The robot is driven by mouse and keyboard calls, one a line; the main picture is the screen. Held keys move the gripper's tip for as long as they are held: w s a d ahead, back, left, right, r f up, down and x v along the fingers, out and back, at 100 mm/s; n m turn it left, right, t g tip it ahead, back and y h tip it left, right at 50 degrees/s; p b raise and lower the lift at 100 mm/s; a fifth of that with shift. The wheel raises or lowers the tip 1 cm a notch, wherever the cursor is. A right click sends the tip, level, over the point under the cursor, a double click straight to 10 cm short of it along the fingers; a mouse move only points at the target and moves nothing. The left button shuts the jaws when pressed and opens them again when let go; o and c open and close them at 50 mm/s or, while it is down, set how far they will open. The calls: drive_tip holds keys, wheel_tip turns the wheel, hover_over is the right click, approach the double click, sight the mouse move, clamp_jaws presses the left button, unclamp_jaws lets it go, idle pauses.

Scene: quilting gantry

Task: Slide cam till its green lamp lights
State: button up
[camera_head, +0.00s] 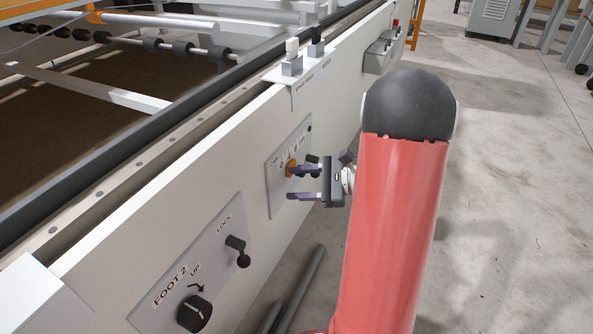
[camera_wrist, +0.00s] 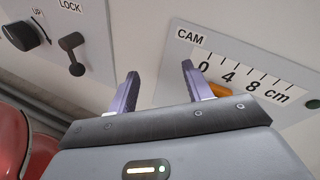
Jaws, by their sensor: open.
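The CAM panel (camera_head: 275,178) is a pale plate on the white side wall of the machine; it also fills the right of the wrist view (camera_wrist: 258,64). Its scale reads 0, 4, 8 cm. An orange slider part (camera_wrist: 220,90) shows below the 0 to 4 marks, partly hidden by my gripper; it also shows in the head view (camera_head: 291,165). A dark green round lamp (camera_wrist: 313,104) at the panel's right end looks unlit. My gripper (camera_wrist: 158,70) is open with purple fingers. The orange part lies just right of the right finger, outside the jaws; contact is unclear.
A FOOT 2 plate (camera_head: 165,270) with a black UP knob (camera_head: 194,313) and a LOCK lever (camera_head: 237,250) is left of the CAM panel. Switch boxes (camera_head: 291,66) sit on the upper edge. Open floor (camera_head: 500,200) lies right.

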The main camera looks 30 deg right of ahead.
drive_tip(key=w+d+f+m+t+h, duration=0.2)
drive_tip(key=d+f+m+t, duration=0.3)
drive_tip(key=d, duration=0.4)
drive_tip(key=x, duration=0.7)
drive_tip(key=shift+w+r, duration=0.35)
drive_tip(key=shift+c, duration=0.4)
drive_tip(key=c, duration=1)
drive_tip(key=shift+w+d+f+b, duration=0.1)
drive_tip(key=shift+w+d+b, duration=0.25)
drive_tip(key=shift+d, duration=0.15)
drive_tip(key=o, duration=1.1)
drive_tip(key=shift+s, duration=0.1)
